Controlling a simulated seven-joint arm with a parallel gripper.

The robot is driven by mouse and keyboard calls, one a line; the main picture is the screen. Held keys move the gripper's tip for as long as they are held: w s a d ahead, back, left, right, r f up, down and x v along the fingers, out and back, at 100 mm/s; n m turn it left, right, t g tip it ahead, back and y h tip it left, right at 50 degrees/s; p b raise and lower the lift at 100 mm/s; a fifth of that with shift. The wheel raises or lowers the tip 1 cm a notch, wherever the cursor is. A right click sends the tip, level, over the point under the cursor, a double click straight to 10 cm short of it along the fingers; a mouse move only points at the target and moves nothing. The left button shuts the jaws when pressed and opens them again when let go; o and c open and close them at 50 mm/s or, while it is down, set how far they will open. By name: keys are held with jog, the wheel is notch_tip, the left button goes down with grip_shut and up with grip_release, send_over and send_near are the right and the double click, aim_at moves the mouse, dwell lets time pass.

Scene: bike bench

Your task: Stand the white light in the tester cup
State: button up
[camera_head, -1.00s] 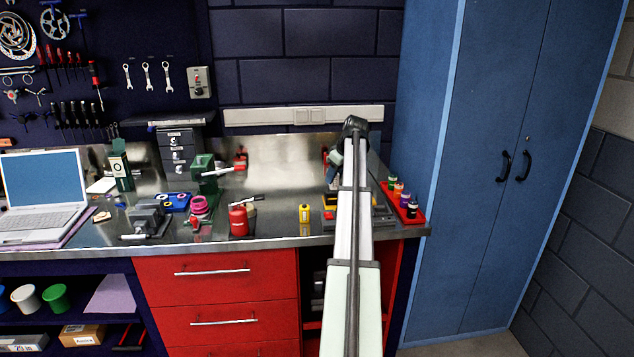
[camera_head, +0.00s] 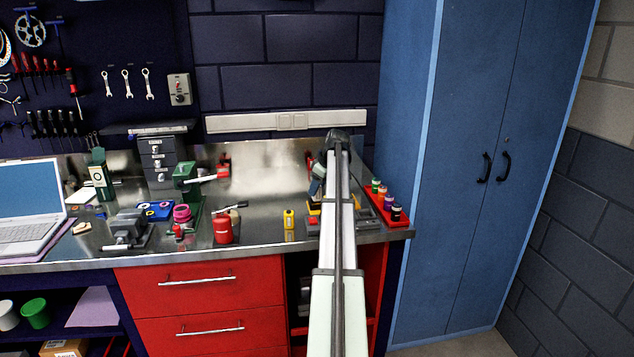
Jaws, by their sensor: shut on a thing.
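My gripper (camera_head: 315,189) hangs at the end of my arm over the right part of the steel bench. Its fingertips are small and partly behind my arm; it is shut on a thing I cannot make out. I cannot pick out the white light for sure. Below and around it is a yellow and grey device with a red part (camera_head: 312,221), largely covered by my arm. I cannot tell whether this is the tester, and no tester cup shows clearly.
A red tray (camera_head: 402,234) with several small capped pots stands right of my arm. A blue cabinet (camera_head: 470,170) rises at the right. The bench's back middle is clear.

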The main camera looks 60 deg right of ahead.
jog(key=shift+f, duration=0.8)
jog(key=shift+f, duration=0.55)
dwell(1.0)
jog(key=o, duration=0.8)
jog(key=shift+v, duration=5.5)
jog(key=shift+a, duration=0.1)
